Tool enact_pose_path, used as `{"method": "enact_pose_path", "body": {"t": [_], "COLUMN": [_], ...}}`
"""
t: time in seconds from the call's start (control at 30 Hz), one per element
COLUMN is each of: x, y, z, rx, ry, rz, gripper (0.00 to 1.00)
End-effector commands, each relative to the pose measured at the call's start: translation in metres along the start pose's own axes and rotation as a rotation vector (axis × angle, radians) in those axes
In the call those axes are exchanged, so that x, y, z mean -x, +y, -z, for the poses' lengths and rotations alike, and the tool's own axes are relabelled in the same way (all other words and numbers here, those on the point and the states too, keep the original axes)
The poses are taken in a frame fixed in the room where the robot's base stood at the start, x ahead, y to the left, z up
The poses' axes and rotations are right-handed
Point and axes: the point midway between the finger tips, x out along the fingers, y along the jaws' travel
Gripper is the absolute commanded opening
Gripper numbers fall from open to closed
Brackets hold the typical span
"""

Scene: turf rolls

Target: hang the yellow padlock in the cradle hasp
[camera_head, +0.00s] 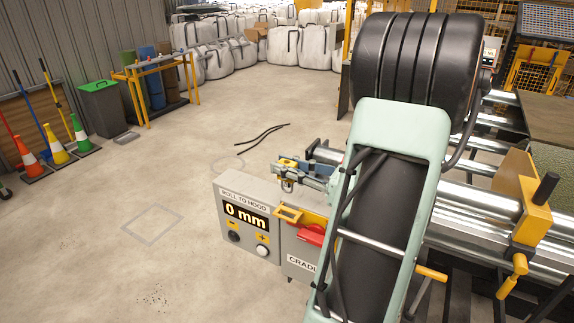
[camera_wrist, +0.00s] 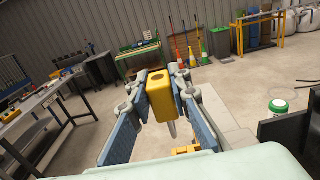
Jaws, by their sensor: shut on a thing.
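The yellow padlock (camera_wrist: 160,98) is clamped between the blue pads of my gripper (camera_wrist: 156,92) in the wrist view. Its metal shackle (camera_wrist: 172,129) extends downward below the yellow body. In the head view the padlock (camera_head: 287,164) shows small at the end of my gripper (camera_head: 292,170), above the cradle's control box. A yellow hasp-like bracket (camera_head: 289,214) sits on the top front edge of the cradle, below the padlock. A yellow part also shows under the gripper in the wrist view (camera_wrist: 187,150). The padlock appears apart from the bracket; the exact gap is unclear.
The grey control box (camera_head: 245,218) reads "0 mm". A red part (camera_head: 311,235) lies right of the bracket. Metal rollers (camera_head: 480,200) run to the right, partly hidden by my arm. Cones (camera_head: 55,145) and a green-lidded bin (camera_head: 100,105) stand far left. The floor between is open.

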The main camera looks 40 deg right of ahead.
Motion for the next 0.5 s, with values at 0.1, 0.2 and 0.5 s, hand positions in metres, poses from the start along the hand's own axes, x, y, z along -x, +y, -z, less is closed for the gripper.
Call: {"method": "enact_pose_path", "body": {"t": [0.1, 0.2, 0.5], "x": [0.000, 0.000, 0.000], "y": [0.000, 0.000, 0.000], "z": [0.011, 0.021, 0.048], "rx": [-0.001, -0.002, 0.000], "ry": [-0.001, -0.001, -0.001], "rz": [0.000, 0.000, 0.000], "gripper": [0.00, 0.00, 0.00]}}
